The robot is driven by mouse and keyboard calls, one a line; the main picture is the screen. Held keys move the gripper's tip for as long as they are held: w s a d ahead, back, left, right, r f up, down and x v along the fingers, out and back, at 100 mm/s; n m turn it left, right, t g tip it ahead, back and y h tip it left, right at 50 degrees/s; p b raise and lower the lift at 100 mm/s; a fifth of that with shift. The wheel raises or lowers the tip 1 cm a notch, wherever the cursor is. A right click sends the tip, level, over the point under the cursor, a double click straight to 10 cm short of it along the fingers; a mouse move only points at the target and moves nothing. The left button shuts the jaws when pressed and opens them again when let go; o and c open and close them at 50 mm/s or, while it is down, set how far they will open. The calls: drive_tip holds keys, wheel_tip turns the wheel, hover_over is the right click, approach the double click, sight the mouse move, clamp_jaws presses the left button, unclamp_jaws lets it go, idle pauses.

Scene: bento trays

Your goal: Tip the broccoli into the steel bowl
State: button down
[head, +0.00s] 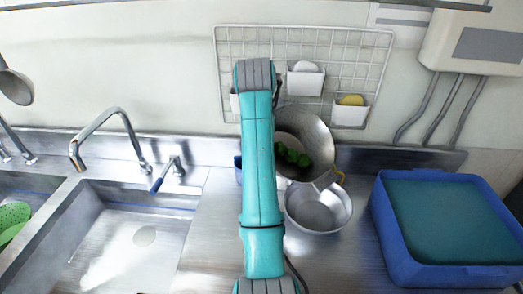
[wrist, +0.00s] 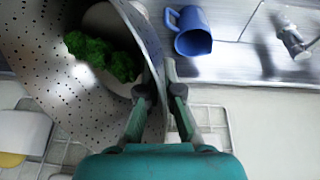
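A perforated metal colander (wrist: 55,95) is tilted on its side in the air, its open side showing in the head view (head: 318,130). Green broccoli (wrist: 105,58) lies inside it, against the lower wall; it also shows in the head view (head: 292,155). My gripper (wrist: 160,80) has one finger on each side of the colander's wall near the rim and is shut on it. In the head view my arm hides the gripper. The steel bowl (head: 318,212) stands upright on the counter just below the colander. Its visible inside looks empty. The bowl is not clearly seen in the wrist view.
A blue jug (wrist: 193,42) stands on the counter, mostly behind my arm in the head view. A blue crate (head: 440,274) is right of the bowl. A sink (head: 135,240) and tap (head: 100,118) are at left. A wire rack (head: 345,45) with white holders hangs on the wall behind.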

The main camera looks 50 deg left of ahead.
drive_tip(key=d+r+y, duration=0.1)
drive_tip(key=y, duration=0.1)
drive_tip(key=d+r+y, duration=0.1)
drive_tip(key=d, duration=0.1)
drive_tip(key=d+r+y, duration=0.1)
drive_tip(key=y, duration=0.1)
drive_tip(key=shift+w+d+m+y, duration=0.25)
drive_tip(key=shift+d+m+y, duration=0.05)
drive_tip(key=shift+d+m, duration=0.1)
drive_tip(key=shift+d+r+y, duration=0.5)
drive_tip(key=shift+d+y, duration=0.4)
drive_tip(key=shift+w+d+r+m+y, duration=0.15)
drive_tip(key=shift+d+m+y, duration=0.1)
drive_tip(key=shift+d+y, duration=1)
drive_tip(key=shift+w+d+r+m+y, duration=0.1)
drive_tip(key=shift+d+m+y, duration=0.15)
drive_tip(key=shift+d+y, duration=0.95)
drive_tip(key=w+d+m+t+y, duration=0.1)
drive_tip(key=d+m+y, duration=0.1)
drive_tip(key=d+y, duration=0.5)
drive_tip(key=shift+d+f+t, duration=0.2)
drive_tip(key=shift+d+t, duration=0.1)
drive_tip(key=shift+d, duration=2.5)
drive_tip(key=shift+y, duration=0.25)
